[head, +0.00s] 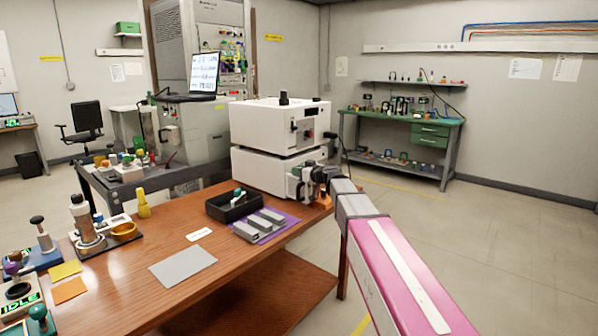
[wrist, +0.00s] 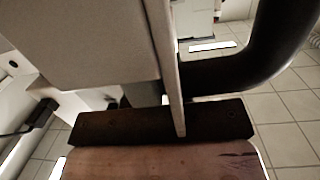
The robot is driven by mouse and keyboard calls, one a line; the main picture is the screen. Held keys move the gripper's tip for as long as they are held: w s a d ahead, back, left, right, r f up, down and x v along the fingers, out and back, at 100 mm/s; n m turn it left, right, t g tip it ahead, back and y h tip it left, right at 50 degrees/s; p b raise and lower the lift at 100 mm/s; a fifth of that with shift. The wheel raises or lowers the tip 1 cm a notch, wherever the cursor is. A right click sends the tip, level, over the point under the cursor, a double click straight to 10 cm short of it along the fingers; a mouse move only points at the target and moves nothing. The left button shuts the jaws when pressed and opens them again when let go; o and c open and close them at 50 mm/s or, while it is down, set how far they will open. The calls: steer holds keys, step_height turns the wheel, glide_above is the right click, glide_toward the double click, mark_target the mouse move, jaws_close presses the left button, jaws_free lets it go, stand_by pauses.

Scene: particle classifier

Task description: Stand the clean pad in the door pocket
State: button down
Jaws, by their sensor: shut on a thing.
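My gripper (head: 295,186) is at the front right lower corner of the white two-part machine (head: 262,170). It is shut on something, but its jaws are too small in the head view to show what. In the wrist view a thin pale panel (wrist: 165,60) stands edge-on, and a dark curved bar (wrist: 275,50) runs from it to the upper right. Several grey blocks (head: 258,222) lie on a purple mat on the wooden table (head: 130,290); I cannot tell whether one is the clean pad. No door pocket can be made out.
A black tray (head: 213,211) with a green-topped item sits left of the mat. A grey sheet (head: 183,266) lies nearer on the table. Bottles and a yellow container (head: 143,206) crowd the left side.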

steer(key=shift+s+f, duration=0.25)
steer(key=shift+f, duration=0.85)
steer(key=c, duration=1)
jaws_free()
steer(key=shift+s+d, duration=0.1)
steer(key=v, duration=0.3)
steer(key=r+v, duration=0.1)
steer(key=v, duration=0.3)
steer(key=r+v, duration=0.1)
steer(key=v, duration=0.2)
steer(key=shift+d, duration=0.25)
